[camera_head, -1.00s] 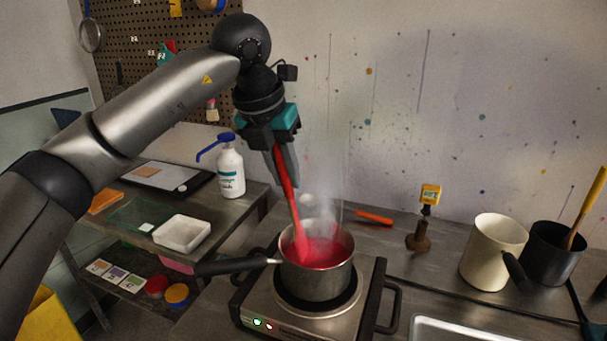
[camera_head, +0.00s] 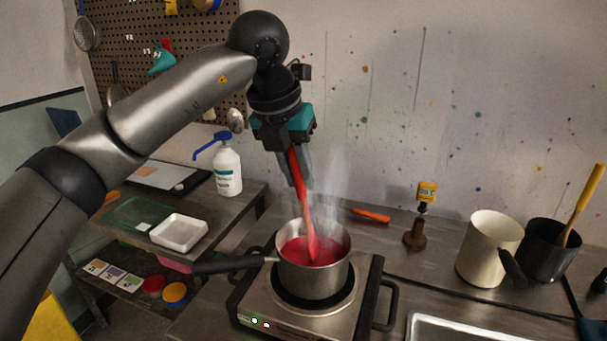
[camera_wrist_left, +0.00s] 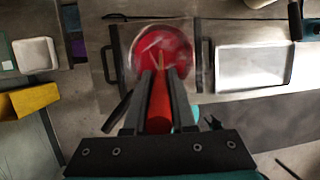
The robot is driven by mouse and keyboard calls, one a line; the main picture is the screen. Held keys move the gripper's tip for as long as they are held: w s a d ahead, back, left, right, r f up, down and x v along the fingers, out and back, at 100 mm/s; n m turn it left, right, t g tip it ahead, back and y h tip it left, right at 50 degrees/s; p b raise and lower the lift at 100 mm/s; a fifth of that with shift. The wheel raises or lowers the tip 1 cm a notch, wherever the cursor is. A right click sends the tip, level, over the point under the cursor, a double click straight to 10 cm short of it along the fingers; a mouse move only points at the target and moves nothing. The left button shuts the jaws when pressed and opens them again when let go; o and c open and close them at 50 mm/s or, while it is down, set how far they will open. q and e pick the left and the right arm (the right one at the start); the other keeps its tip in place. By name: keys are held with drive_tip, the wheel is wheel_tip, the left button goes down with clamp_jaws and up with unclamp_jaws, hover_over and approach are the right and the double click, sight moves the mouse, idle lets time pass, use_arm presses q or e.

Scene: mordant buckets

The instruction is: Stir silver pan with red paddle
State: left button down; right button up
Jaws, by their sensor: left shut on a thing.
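The silver pan (camera_head: 314,279) stands on a hot plate with red liquid (camera_head: 296,251) in it and steam rising. The red paddle (camera_head: 305,205) is held by my left gripper (camera_head: 299,176), which is shut on its upper part. The paddle slants down and its lower end is in the red liquid, where its tip is hidden. In the left wrist view the paddle (camera_wrist_left: 159,105) runs between the fingers toward the round pan of red liquid (camera_wrist_left: 177,48). My right gripper is in neither view.
The pan's black handle (camera_head: 225,264) points left. A cream jug (camera_head: 487,250) and a black pot (camera_head: 543,255) with a wooden-handled tool stand to the right. A yellow-topped gauge (camera_head: 427,191) is behind. A white pump bottle (camera_head: 228,171) stands at the left.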

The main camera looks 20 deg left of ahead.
use_arm(q)
drive_tip(key=shift+r, duration=0.15)
drive_tip(key=shift+w+p+v, duration=0.2)
drive_tip(key=shift+p+v, duration=0.9)
drive_tip(key=shift+v, duration=0.45)
drive_tip(key=shift+w+p+v, duration=0.2)
drive_tip(key=shift+p+v, duration=0.9)
drive_tip(key=shift+v, duration=0.45)
drive_tip(key=shift+w+p+v, duration=0.25)
drive_tip(key=shift+p+v, duration=0.85)
drive_tip(key=shift+v, duration=0.45)
drive_tip(key=shift+r, duration=0.25)
wheel_tip(320, 180, up, 11)
drive_tip(key=p, duration=0.8)
drive_tip(key=shift+p, duration=0.4)
drive_tip(key=shift+f, duration=0.1)
